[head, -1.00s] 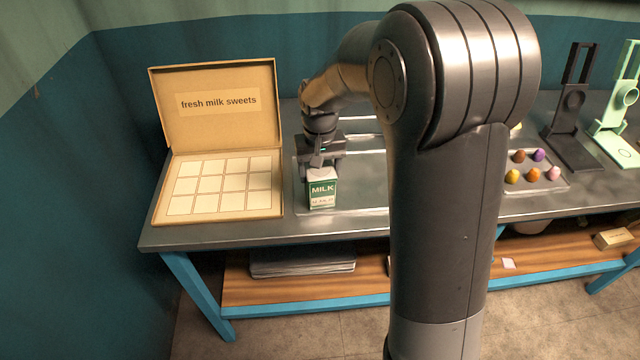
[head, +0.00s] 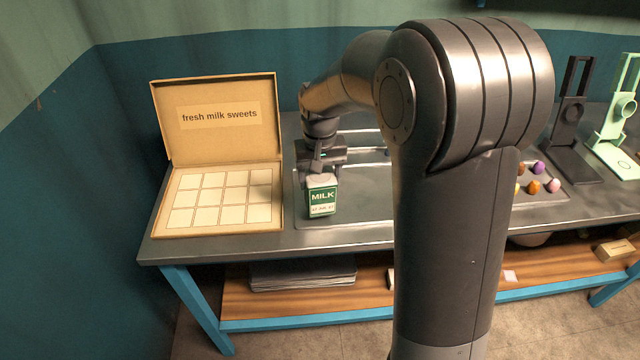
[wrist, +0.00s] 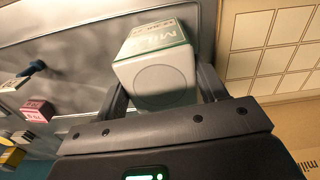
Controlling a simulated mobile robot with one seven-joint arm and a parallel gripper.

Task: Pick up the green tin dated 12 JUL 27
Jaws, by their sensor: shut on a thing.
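A green and white tin marked MILK (head: 321,200) is in my gripper (head: 321,178) at the left end of the grey metal tray. A date line shows on its white lower band, too small to read with certainty. In the wrist view the tin (wrist: 158,72) shows its pale round-marked end towards the camera. The fingers of my gripper (wrist: 163,90) are shut on its two sides. The tin is roughly upright in the head view. Whether its base touches the tray I cannot tell for sure.
An open cardboard box labelled fresh milk sweets (head: 220,118), with empty compartments, stands left of the tin. The tray (head: 362,206) is partly hidden by my arm. Coloured sweets (head: 534,187) and a black stand (head: 572,125) are at right. A pink carton (wrist: 36,109) shows in the wrist view.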

